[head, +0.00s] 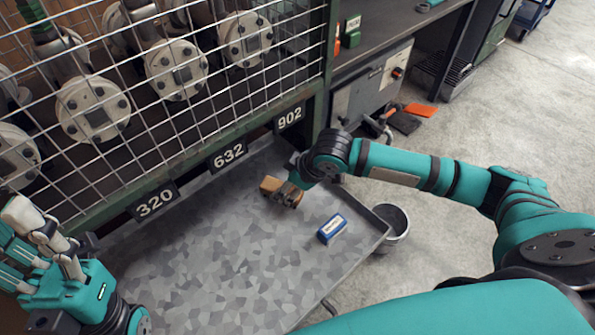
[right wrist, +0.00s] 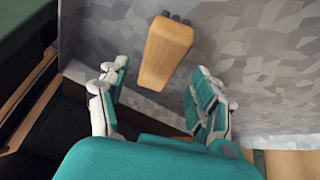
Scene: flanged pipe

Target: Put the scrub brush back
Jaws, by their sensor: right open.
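The scrub brush is a wooden block (head: 269,185) lying on the grey tray (head: 220,250). In the right wrist view the brush (right wrist: 165,55) shows its wooden side, with dark bristle tufts at its far end. My right gripper (head: 289,195) is right by the brush in the head view. In the right wrist view its fingers (right wrist: 159,75) are open and spread to either side of the brush's near end, with gaps on both sides. My left gripper (head: 45,245) is at the left edge, open and empty, away from the brush.
A blue-and-white box (head: 332,229) lies on the tray near its right edge. A grey bucket (head: 398,222) stands on the floor beyond that edge. A wire cage (head: 165,100) with flanged pipes and plates 320, 632 and 902 stands behind. The tray's middle is clear.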

